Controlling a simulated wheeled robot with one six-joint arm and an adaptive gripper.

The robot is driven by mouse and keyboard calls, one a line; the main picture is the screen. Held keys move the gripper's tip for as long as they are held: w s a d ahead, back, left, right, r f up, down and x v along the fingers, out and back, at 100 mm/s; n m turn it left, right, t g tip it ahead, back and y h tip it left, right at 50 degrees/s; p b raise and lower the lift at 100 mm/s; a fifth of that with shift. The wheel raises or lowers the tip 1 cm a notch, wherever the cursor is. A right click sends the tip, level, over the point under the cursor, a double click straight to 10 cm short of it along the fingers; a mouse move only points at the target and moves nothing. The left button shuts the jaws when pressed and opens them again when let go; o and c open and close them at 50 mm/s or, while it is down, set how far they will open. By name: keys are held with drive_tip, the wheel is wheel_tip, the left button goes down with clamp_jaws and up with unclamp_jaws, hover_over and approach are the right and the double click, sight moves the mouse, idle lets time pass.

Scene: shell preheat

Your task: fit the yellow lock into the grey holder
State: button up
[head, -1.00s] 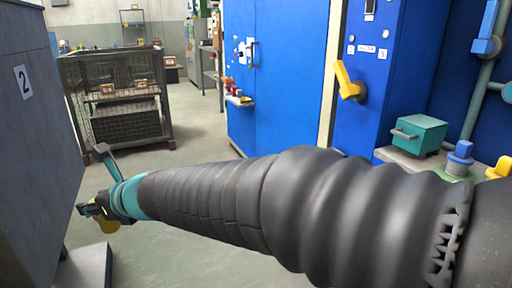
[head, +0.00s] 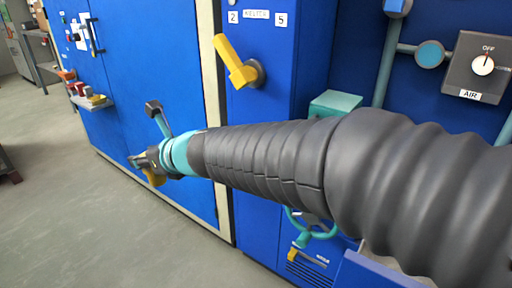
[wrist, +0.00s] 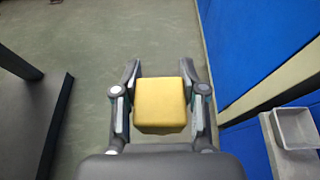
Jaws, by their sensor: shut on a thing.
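The yellow lock (wrist: 160,103) is a rounded yellow block between the two fingers of my gripper (wrist: 160,80) in the wrist view. My gripper is shut on it and holds it in the air above the floor. In the head view my gripper (head: 137,161) is at the left end of my arm, in front of the blue cabinet, with part of the lock (head: 155,178) showing below it. A grey open box (wrist: 293,128) at the right edge of the wrist view may be the grey holder; it is apart from the lock, and I cannot tell for sure.
A blue cabinet (head: 150,70) has a small shelf (head: 92,102) of coloured things. A yellow lever (head: 235,60) is on the blue panel to the right. A dark structure (wrist: 45,120) stands at left in the wrist view. Open floor (head: 60,210) lies at left.

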drive_tip(key=w+d+f+n+t+h, duration=0.1)
drive_tip(key=w+d+f+n, duration=0.1)
drive_tip(key=w+d, duration=1.35)
drive_tip(key=shift+w+a+f+b, duration=0.2)
drive_tip(key=shift+w+f+b, duration=0.3)
drive_tip(key=shift+f, duration=0.4)
drive_tip(key=shift+w+a+f+b, duration=0.15)
drive_tip(key=shift+w+f+b, duration=0.3)
drive_tip(key=shift+f, duration=0.45)
drive_tip(key=shift+w+a+f+b, duration=0.2)
drive_tip(key=shift+w+f+b, duration=0.25)
drive_tip(key=shift+f, duration=0.45)
drive_tip(key=shift+w+d+f+p, duration=0.1)
drive_tip(key=shift+w+d+p, duration=0.05)
drive_tip(key=shift+w+p, duration=0.15)
drive_tip(key=shift+w+d+r+m+p, duration=0.25)
drive_tip(key=shift+w+d+m+p, duration=0.1)
drive_tip(key=shift+m+p, duration=0.35)
drive_tip(key=shift+w+d+m+g+y+p, duration=0.2)
drive_tip(key=shift+w+m+g+y+p, duration=0.25)
drive_tip(key=shift+p, duration=0.2)
drive_tip(key=shift+s+f+b, duration=0.15)
drive_tip(key=shift+f+b, duration=0.2)
drive_tip(key=shift+f, duration=0.6)
